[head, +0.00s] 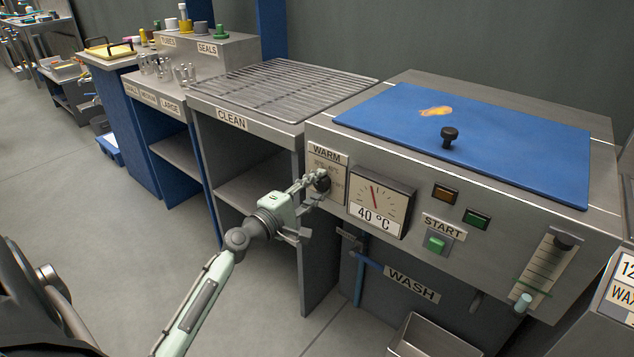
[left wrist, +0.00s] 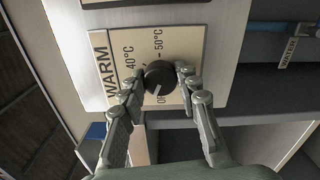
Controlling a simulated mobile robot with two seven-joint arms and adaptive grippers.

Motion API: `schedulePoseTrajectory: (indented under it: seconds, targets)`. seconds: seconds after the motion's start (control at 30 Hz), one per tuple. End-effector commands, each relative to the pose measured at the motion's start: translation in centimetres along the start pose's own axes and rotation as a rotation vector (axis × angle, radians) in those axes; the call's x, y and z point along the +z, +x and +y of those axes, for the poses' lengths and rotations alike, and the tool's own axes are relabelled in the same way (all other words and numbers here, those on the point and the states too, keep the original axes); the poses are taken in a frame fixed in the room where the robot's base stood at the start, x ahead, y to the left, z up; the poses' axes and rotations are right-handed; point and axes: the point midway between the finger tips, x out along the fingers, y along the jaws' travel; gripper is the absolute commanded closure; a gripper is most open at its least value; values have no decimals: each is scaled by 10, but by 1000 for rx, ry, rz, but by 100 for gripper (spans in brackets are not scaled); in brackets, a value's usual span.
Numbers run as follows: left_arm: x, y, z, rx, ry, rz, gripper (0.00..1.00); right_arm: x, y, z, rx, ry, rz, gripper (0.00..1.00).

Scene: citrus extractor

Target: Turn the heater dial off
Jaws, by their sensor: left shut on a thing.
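The heater dial is a round black knob (head: 323,184) on the WARM plate at the left end of the washer's front panel. In the left wrist view the dial (left wrist: 159,74) shows a white pointer mark on its lower side, towards the partly hidden letters of OFF. The 40°C and 50°C marks lie farther up the plate (left wrist: 125,48). My left gripper (head: 316,182) is shut on the dial, one finger on each side of it, as the left wrist view (left wrist: 158,80) shows. My right gripper is not in view.
A gauge (head: 378,203) reading 40 °C sits just right of the dial. A green START button (head: 436,243) and a slider (head: 562,243) are farther right. A blue lid (head: 480,140) covers the top. A CLEAN rack (head: 285,88) stands to the left.

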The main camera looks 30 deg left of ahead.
Motion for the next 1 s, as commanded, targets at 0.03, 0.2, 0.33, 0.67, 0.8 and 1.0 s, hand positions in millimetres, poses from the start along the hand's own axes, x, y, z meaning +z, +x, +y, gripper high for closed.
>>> schedulePoseTrajectory:
  seconds: [0.03, 0.2, 0.33, 0.67, 0.8, 1.0]
  targets:
    - [-1, 0, 2, 1, -44, 2, 97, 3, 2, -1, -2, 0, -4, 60]
    - [-1, 0, 2, 2, -184, 3, 97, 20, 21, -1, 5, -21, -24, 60]
    - [-1, 0, 2, 2, -271, 4, 97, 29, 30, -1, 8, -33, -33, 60]
    - [-2, 0, 1, 2, -404, 3, 97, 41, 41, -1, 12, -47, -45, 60]
    - [-1, 0, 1, 2, -425, 3, 97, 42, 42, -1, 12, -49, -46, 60]
    - [-2, 0, 1, 2, -433, 3, 97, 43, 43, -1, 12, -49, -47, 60]
